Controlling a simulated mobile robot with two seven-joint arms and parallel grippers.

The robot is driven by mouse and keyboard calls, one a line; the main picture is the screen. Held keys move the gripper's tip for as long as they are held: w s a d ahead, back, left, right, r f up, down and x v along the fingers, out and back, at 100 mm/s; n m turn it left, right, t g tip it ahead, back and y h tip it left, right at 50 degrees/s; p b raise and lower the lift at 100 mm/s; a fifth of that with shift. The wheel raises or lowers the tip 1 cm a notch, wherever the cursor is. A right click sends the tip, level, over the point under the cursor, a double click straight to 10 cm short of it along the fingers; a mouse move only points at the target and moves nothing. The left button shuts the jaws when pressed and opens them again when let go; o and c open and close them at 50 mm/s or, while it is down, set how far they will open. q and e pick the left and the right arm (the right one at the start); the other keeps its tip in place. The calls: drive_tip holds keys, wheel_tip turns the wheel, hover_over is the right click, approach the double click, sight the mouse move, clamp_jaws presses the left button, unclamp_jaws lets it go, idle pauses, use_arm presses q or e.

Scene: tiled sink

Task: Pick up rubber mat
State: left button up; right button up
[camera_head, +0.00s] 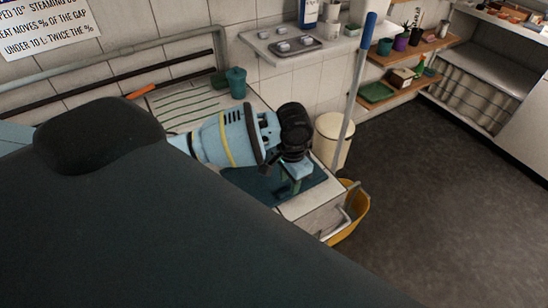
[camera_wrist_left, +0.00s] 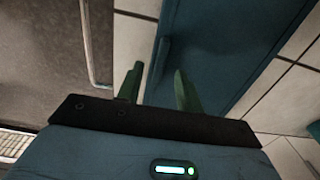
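The rubber mat appears to be the flat dark teal sheet (camera_head: 252,184) on the white tiled top, partly hidden behind my left arm and gripper. It also shows in the left wrist view (camera_wrist_left: 215,45) as a blue-teal sheet with a straight edge. My left gripper (camera_head: 289,188) is over the mat, pointing down near the tiled top's front right corner. In the left wrist view its two green fingers (camera_wrist_left: 158,74) are apart with nothing held between them, and the mat's edge runs between them in the picture. I cannot tell if the fingertips touch it. My right gripper is not in view.
A teal cup (camera_head: 236,82) stands behind on the tiled top. A yellow bucket (camera_head: 351,216), a cream bin (camera_head: 332,141) and a blue-topped pole (camera_head: 356,85) are close on the right. A wall shelf (camera_head: 262,38) is above. The dark floor (camera_head: 440,190) is open further right.

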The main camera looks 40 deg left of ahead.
use_arm(q)
drive_tip(key=shift+f, duration=1.3)
drive_tip(key=shift+c, duration=0.5)
clamp_jaws()
drive_tip(key=shift+w, duration=0.1)
